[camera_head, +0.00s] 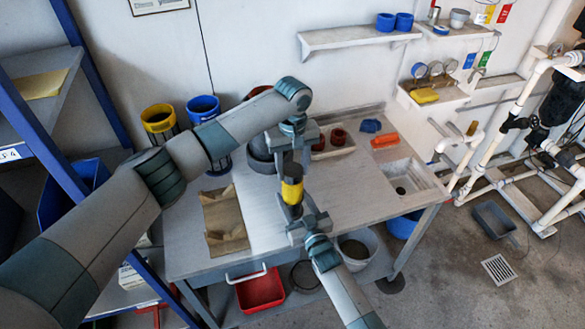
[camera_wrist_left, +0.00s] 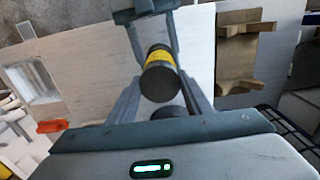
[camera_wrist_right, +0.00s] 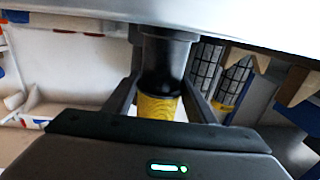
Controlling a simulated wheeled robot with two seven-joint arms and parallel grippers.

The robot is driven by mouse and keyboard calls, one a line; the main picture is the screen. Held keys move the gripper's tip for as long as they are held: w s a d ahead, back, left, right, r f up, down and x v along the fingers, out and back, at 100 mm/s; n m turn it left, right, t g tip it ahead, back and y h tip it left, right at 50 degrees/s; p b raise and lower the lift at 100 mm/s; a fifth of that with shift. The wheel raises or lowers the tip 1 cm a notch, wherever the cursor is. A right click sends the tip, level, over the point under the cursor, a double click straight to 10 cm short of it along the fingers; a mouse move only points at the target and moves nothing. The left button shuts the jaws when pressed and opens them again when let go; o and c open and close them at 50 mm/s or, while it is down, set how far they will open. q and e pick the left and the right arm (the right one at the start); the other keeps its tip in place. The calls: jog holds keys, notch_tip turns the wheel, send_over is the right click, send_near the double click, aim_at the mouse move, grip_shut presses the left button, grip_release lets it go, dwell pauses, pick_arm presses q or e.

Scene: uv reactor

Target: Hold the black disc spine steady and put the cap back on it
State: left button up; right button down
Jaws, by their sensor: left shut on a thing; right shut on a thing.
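A black and yellow cylindrical piece stands about upright between my two grippers above the bench, its yellow band (camera_head: 291,191) facing the head camera. My left gripper (camera_head: 291,168) reaches down from above and is shut on the black upper part, whose dark round end (camera_wrist_left: 160,85) shows between its fingers in the left wrist view. My right gripper (camera_head: 301,211) comes from below and is shut on the lower, yellow-banded part. In the right wrist view the black part (camera_wrist_right: 160,75) sits directly over the yellow part (camera_wrist_right: 157,107). Fingers hide the joint, so I cannot tell whether the cap is seated.
The bench (camera_head: 345,195) holds a brown cardboard cradle (camera_head: 224,220), an orange item (camera_head: 385,140) and a sink basin (camera_head: 402,185). Yellow-rimmed (camera_head: 159,120) and blue-rimmed (camera_head: 203,108) cage cylinders stand at the back left.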

pick_arm(q)
jog(key=m, duration=1.2)
jog(key=shift+m, duration=0.3)
jog(key=m, duration=0.5)
jog(key=o, duration=1.2)
jog(key=shift+o, duration=0.2)
notch_tip(320, 180, up, 12)
